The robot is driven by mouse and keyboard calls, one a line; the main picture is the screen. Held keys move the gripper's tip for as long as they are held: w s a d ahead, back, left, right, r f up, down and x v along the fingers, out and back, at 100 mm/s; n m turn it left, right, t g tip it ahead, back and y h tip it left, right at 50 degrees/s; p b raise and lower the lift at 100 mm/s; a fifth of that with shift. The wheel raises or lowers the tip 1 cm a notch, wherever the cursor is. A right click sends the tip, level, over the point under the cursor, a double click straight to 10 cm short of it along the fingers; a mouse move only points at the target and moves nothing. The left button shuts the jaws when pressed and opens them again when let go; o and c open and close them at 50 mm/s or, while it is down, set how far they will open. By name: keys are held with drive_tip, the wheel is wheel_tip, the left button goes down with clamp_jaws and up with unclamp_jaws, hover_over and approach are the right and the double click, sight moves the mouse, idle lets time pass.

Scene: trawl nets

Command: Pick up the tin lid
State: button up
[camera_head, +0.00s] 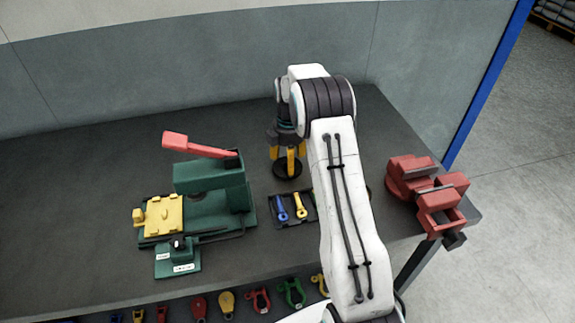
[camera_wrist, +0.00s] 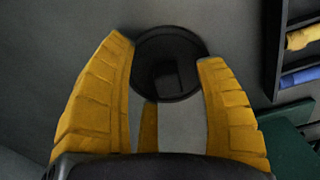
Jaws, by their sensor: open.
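The tin lid is a dark round disc (camera_wrist: 168,82) lying flat on the grey bench, seen between the fingertips in the wrist view. In the head view the dark disc (camera_head: 287,172) shows beneath my gripper (camera_head: 288,161). My gripper's yellow fingers (camera_wrist: 164,52) are spread apart, pointing down, with nothing held between them. The left and right fingertips appear near the disc's two sides, and another finger shows below it in the wrist view. I cannot tell how much height is left between the tips and the lid.
A green press with a red lever (camera_head: 200,145) stands left of my gripper. A black tray (camera_head: 277,212) with blue and yellow tools lies just in front. A red vise (camera_head: 427,190) sits at the bench's right end. Several coloured shackles (camera_head: 258,300) hang along the front edge.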

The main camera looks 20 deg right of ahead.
drive_tip(key=shift+c, duration=0.4)
clamp_jaws()
